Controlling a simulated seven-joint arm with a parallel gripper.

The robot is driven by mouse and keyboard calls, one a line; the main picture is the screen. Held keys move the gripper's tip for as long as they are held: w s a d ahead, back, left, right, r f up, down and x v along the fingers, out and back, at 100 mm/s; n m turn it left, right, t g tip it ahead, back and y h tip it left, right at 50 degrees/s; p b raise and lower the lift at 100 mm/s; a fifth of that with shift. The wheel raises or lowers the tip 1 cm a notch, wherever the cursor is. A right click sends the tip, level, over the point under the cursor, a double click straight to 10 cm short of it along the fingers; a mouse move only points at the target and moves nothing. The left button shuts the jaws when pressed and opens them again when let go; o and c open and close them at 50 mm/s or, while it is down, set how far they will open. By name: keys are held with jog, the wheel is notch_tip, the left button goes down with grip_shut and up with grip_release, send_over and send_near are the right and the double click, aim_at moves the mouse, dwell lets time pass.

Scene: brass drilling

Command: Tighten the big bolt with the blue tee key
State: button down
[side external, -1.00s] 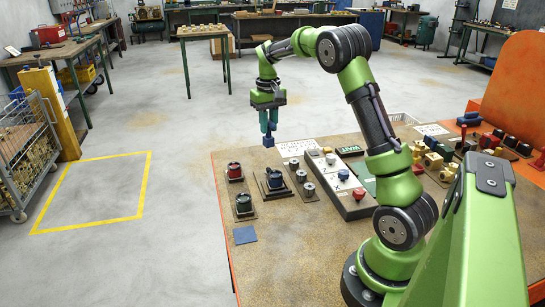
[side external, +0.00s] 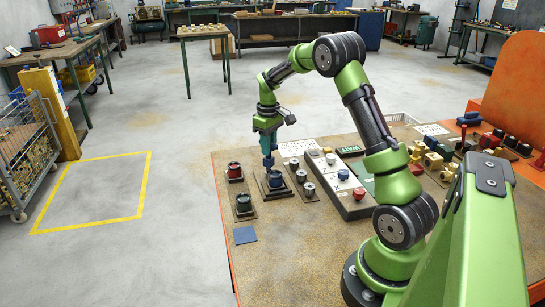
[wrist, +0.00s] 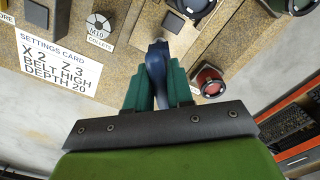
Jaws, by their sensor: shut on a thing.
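My gripper (side external: 267,147) is shut on the blue tee key (side external: 268,161), which hangs upright below the teal fingers. In the wrist view the dark blue key (wrist: 157,62) sits between the two fingers. The key's lower end is at or just above a dark round fixture (side external: 274,180) on a square plate; I cannot tell whether they touch. A bolt head is too small to make out there, so I cannot tell which fixture holds the big bolt.
A red-centred fixture (side external: 235,172) and a green-centred fixture (side external: 243,204) stand close by. Collets (side external: 309,190) and a grey control panel (side external: 342,182) lie to the right. A blue square (side external: 245,235) lies near the front left. The front bench top is clear.

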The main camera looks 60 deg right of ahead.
jog(key=n, duration=1)
jog(key=shift+f, duration=1.15)
dwell(2.8)
jog(key=shift+m, duration=1.2)
